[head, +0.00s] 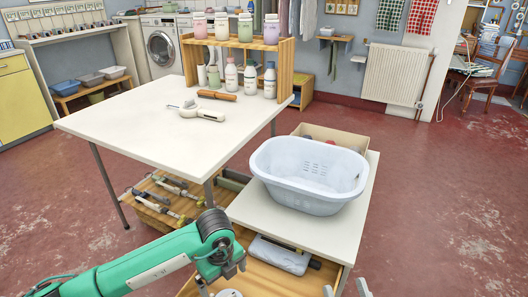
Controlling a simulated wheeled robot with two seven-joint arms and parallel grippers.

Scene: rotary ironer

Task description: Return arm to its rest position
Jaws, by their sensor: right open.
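My right gripper (346,290) shows only as two pale fingertips at the bottom edge, spread apart with nothing seen between them. They are in front of the low white-topped unit (352,225), near its front right corner. My green left arm (150,270) comes in from the lower left and bends at a round dark joint in front of the open drawer. Its dark end part points down over the drawer, and no left fingers can be made out. Both grippers are apart from the pale blue laundry basket (310,177), which stands on the low unit.
A white table (150,125) holds a brown-handled tool, a white tool and a wooden shelf (290,55) with bottles. The open drawer (262,274) holds a grey folded item (280,255). A wooden crate of tools (165,200) sits under the table. Red floor is clear at right.

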